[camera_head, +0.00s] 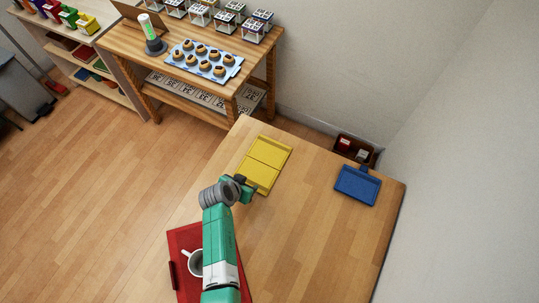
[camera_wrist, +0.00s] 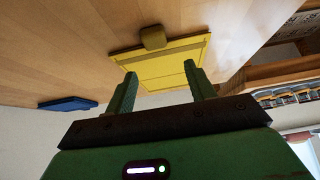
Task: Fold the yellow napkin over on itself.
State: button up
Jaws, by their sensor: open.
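The yellow napkin (camera_head: 266,162) lies flat on the wooden table, with a line running across its middle. In the wrist view the napkin (camera_wrist: 165,60) shows beyond my fingertips, with a small darker yellow block (camera_wrist: 152,37) on one edge. My gripper (camera_head: 250,189) is at the napkin's lower end in the head view and hides part of that end. In the wrist view my gripper (camera_wrist: 160,70) has its two green fingers wide apart with nothing between them. I cannot tell whether the fingers touch the napkin.
A blue tray-like object (camera_head: 358,186) lies at the table's right; it also shows in the wrist view (camera_wrist: 67,104). A white mug (camera_head: 194,262) stands on a red mat (camera_head: 186,238) beside my arm. The middle of the table (camera_head: 310,230) is clear. A wooden shelf unit (camera_head: 160,62) stands behind.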

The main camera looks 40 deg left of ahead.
jog(key=shift+f+b, duration=0.9)
jog(key=shift+f, duration=0.7)
jog(key=shift+f, duration=0.2)
jog(key=shift+r, duration=0.1)
jog(key=c, duration=0.9)
jog(key=shift+o, duration=1.3)
jog(key=shift+r, duration=0.1)
